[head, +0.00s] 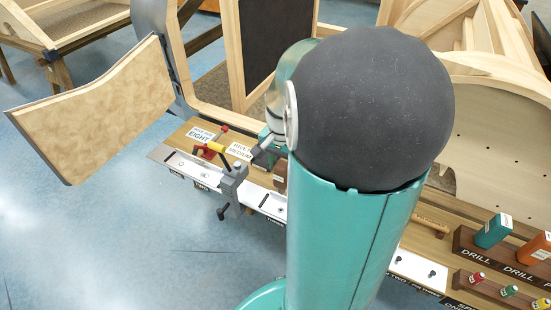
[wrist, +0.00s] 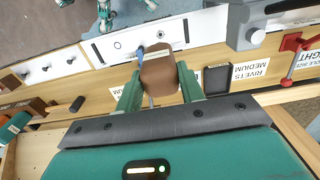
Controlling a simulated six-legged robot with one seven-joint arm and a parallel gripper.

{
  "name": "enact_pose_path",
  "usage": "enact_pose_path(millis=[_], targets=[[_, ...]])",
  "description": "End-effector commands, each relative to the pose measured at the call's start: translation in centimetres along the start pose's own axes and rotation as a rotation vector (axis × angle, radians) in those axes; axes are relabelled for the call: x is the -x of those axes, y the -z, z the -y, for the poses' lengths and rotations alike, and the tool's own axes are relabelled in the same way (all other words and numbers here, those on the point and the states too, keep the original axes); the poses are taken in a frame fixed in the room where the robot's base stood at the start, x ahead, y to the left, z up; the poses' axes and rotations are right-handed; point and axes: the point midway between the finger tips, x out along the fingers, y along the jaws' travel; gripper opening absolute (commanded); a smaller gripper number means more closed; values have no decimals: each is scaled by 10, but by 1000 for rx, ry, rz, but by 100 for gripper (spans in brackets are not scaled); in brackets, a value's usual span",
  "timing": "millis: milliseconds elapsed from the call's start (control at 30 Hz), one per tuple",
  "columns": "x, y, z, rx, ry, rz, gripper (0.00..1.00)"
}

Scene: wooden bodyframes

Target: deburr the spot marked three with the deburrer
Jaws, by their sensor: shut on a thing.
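In the wrist view my gripper (wrist: 158,88) has its two green fingers on either side of a brown block-like piece, with a grey rod below it. I take this held thing to be the deburrer (wrist: 158,72). A small blue piece (wrist: 140,52) shows just past it, over the white metal strip (wrist: 110,45); I cannot tell whether it touches the strip. The strip has holes and black slots and also shows in the head view (head: 268,203).
Label cards and a black tray (wrist: 216,79) lie on the wooden bench. Drill holders (head: 490,250) stand at the right. A wooden panel (head: 95,110) stands at left; blue floor is open in front.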

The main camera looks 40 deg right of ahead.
Motion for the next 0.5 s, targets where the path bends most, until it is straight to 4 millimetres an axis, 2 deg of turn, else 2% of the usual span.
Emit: enact_pose_path(millis=[267,500], targets=[[-8,-1,-5,-2,0,0,6],[-32,-1,-7,-2,-1,1,6]])
